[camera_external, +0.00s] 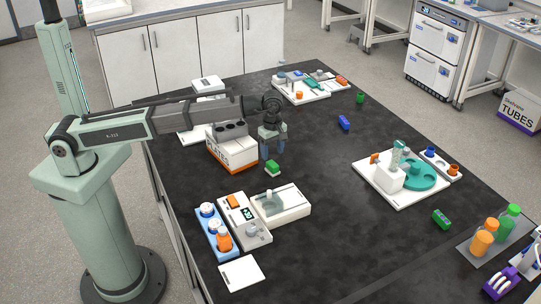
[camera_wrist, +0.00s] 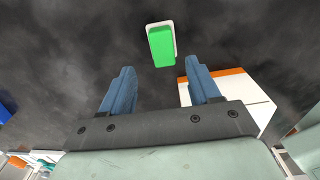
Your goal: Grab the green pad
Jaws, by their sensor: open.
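The green pad (camera_external: 272,166) is a small bright green block with a pale base, lying on the dark table near the middle left. In the wrist view the green pad (camera_wrist: 161,46) lies beyond my fingertips, roughly centred between them, with its white base showing along its edges. My gripper (camera_external: 272,148) hangs above and just behind the pad in the external view, fingers pointing down. In the wrist view my gripper (camera_wrist: 160,82) shows two blue fingers spread apart with nothing between them.
A white box with an orange stripe (camera_external: 228,158) stands close left of my gripper and shows beside the right finger in the wrist view (camera_wrist: 250,88). A white device (camera_external: 290,209) stands in front of the pad. The table right of the pad is clear.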

